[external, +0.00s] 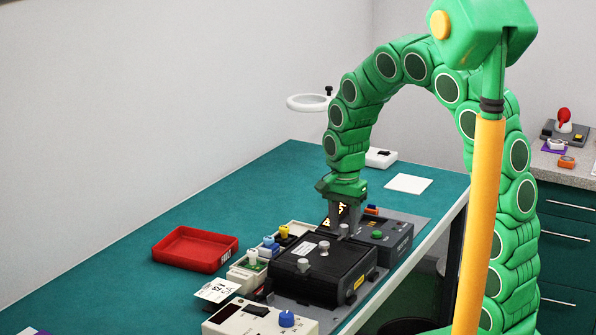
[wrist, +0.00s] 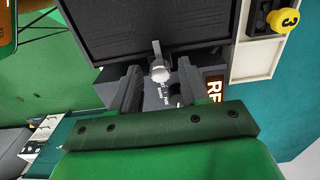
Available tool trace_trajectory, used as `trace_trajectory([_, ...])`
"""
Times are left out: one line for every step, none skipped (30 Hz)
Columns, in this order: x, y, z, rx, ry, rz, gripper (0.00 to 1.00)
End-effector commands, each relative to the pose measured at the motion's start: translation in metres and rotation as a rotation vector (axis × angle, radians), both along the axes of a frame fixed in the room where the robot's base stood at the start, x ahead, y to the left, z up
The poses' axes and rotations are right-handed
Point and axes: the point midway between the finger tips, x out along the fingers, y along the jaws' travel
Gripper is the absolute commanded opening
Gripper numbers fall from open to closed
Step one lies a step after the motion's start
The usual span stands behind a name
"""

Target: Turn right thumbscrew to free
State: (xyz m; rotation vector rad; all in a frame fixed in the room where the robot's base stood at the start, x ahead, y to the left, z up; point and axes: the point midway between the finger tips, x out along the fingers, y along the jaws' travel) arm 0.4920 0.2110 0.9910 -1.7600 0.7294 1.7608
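A black box unit (external: 330,270) sits on the bench with several silver knobs on and around its top. One is a thumbscrew (external: 344,230) at its far edge. My gripper (external: 345,222) points down over that far edge, with its fingers around the thumbscrew. In the wrist view the thumbscrew (wrist: 160,72), with a thin upright tab, stands between the two fingertips of my gripper (wrist: 159,72). A gap shows on both sides, so the gripper is open and not touching it. Two other silver knobs, a near one (external: 303,265) and a middle one (external: 323,247), stand clear of the fingers.
A dark unit with a green button (external: 376,234) stands right behind the box. A lit display (wrist: 213,88) is close to the right finger. Small coloured-knob modules (external: 270,243) line the left side. A red tray (external: 195,248) lies further left. The teal bench (external: 270,190) behind is mostly clear.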

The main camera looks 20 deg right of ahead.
Motion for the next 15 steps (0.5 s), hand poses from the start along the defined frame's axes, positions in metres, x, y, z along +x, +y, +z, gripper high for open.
trace_trajectory([0.0, 0.0, 0.0001, 0.0, 0.0, 0.0, 0.36])
trace_trajectory([0.0001, -0.0001, 0.0001, 0.0, 0.0, 0.0, 0.31])
trace_trajectory([0.0001, -0.0001, 0.0001, 0.0, 0.0, 0.0, 0.25])
trace_trajectory([0.0001, -0.0001, 0.0002, 0.0, 0.0, 0.0, 0.21])
trace_trajectory([0.0001, -0.0001, 0.0002, 0.0, 0.0, 0.0, 0.16])
trace_trajectory([0.0001, -0.0001, 0.0002, 0.0, 0.0, 0.0, 0.1])
trace_trajectory([0.0001, -0.0001, 0.0002, 0.0, 0.0, 0.0, 0.05])
trace_trajectory([0.0001, -0.0001, 0.0002, 0.0, 0.0, 0.0, 0.01])
trace_trajectory([0.0001, 0.0, 0.0003, 0.0, 0.0, 0.0, 0.0])
trace_trajectory([0.0001, 0.0, 0.0003, 0.001, -0.001, 0.0, 0.0])
trace_trajectory([0.0001, 0.0, 0.0003, 0.001, -0.001, 0.0, 0.0])
trace_trajectory([0.0001, 0.0, 0.0003, 0.001, -0.001, 0.001, 0.0])
trace_trajectory([0.0001, 0.0, 0.0003, 0.001, -0.001, 0.002, 0.0])
trace_trajectory([0.0001, 0.0, 0.0004, 0.001, -0.001, 0.005, 0.0])
trace_trajectory([0.0001, 0.0, 0.0004, 0.001, -0.001, 0.009, 0.0])
